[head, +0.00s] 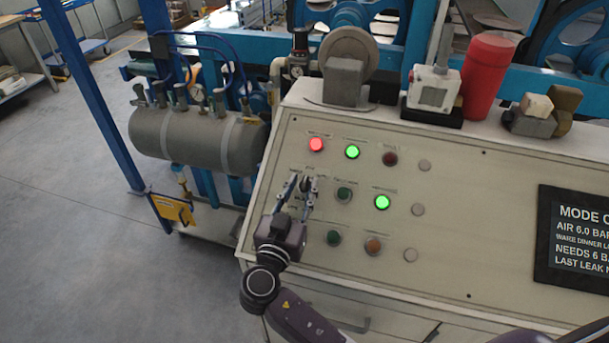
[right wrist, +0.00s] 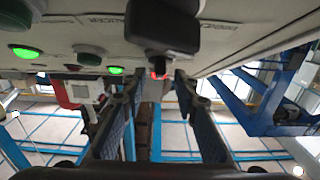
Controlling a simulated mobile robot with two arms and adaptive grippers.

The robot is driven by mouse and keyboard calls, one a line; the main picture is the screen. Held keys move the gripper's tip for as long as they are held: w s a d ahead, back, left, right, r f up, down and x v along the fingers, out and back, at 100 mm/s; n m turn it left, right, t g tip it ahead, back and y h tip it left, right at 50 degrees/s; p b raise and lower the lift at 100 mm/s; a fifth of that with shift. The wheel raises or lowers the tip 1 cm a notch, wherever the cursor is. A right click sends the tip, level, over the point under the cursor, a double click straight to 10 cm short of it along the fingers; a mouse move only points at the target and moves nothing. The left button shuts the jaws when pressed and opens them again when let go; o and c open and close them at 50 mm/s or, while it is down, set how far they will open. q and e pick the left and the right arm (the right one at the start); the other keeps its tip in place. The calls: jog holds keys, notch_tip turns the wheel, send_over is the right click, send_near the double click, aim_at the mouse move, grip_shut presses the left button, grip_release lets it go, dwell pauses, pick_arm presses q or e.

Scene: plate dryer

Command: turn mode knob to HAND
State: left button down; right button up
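The control panel (head: 455,225) is a sloping beige face with lamps and buttons. A dark knob (head: 305,184) shows between my right fingertips in its left part. In the right wrist view, a black knob-like part (right wrist: 164,28) hangs from the panel, close to the fingertips. My right gripper (head: 300,189) is open at the panel; the wrist view shows its two fingers (right wrist: 159,84) apart, with a gap between them. I cannot tell whether they touch the knob. The knob's labels and setting are too small or hidden. My left gripper is not in view.
Lit red (head: 316,145) and green lamps (head: 352,152) sit above the gripper. A dark green button (head: 344,194) is close on its right. A black sign (head: 575,240) is at the far right. A grey tank (head: 190,137) and blue frame stand left. Floor is free at lower left.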

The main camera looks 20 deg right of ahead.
jog(key=shift+x, duration=0.8)
jog(key=shift+w+d+f, duration=0.1)
jog(key=shift+w+d, duration=0.1)
jog(key=shift+w, duration=0.15)
jog(key=shift+c, duration=0.6)
grip_shut()
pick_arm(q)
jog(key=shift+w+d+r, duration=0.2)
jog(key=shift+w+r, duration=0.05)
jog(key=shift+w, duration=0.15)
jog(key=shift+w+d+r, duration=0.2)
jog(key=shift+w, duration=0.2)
pick_arm(e)
jog(key=shift+f, duration=0.1)
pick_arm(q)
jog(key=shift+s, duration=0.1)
